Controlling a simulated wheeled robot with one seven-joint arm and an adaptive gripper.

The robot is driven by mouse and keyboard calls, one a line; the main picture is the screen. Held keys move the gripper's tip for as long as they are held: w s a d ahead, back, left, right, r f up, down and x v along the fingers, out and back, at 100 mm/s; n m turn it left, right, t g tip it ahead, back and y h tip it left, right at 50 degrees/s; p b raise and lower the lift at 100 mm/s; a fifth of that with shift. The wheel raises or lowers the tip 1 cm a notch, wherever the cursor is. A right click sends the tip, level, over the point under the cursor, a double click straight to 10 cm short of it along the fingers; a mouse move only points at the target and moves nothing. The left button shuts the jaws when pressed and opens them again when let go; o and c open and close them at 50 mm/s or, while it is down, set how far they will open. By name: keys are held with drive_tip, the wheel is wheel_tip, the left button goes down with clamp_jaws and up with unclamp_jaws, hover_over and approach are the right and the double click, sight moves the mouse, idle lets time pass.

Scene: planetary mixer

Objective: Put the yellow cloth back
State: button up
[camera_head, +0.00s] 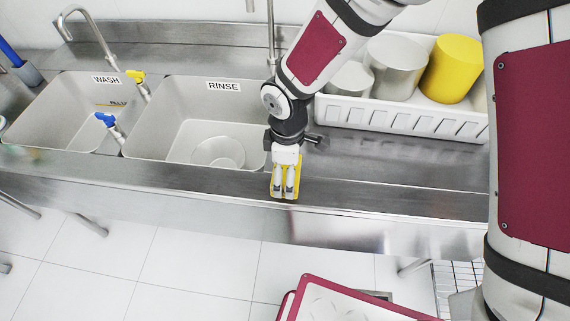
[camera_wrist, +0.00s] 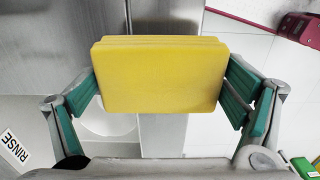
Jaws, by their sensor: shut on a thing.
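The yellow cloth (camera_wrist: 158,78) is a flat, folded rectangular block, filling the middle of the wrist view. My gripper (camera_head: 285,189) is shut on it, with the green-padded fingers at its left and right sides in the wrist view. In the head view, the cloth (camera_head: 275,189) shows as yellow edges around the fingers. The gripper points down over the front strip of the steel counter (camera_head: 390,200), right of the rinse basin. I cannot tell whether the cloth touches the counter.
The rinse basin (camera_head: 150,140) holds a round pale item; the wash basin (camera_head: 60,110) is further left. A white rack (camera_head: 400,118) with white containers and a yellow one (camera_head: 452,68) stands behind right. A red-rimmed tray (camera_head: 300,300) is below the counter's front edge.

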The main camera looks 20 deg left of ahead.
sight(285, 171)
drive_tip(key=shift+w+a+f, duration=0.1)
drive_tip(key=shift+w+a, duration=0.3)
drive_tip(key=shift+w, duration=0.2)
drive_tip(key=shift+w+a+f+p, duration=0.15)
drive_tip(key=shift+w+f+p, duration=0.1)
drive_tip(key=shift+f, duration=0.65)
drive_tip(key=shift+w+a+f+p, duration=0.1)
drive_tip(key=shift+w+f+p, duration=0.1)
drive_tip(key=shift+f, duration=0.7)
drive_tip(key=shift+f, duration=0.1)
drive_tip(key=o, duration=0.9)
drive_tip(key=shift+o, duration=0.2)
wheel_tip(285, 171, up, 12)
drive_tip(key=shift+r+b, duration=0.15)
drive_tip(key=shift+b, duration=0.65)
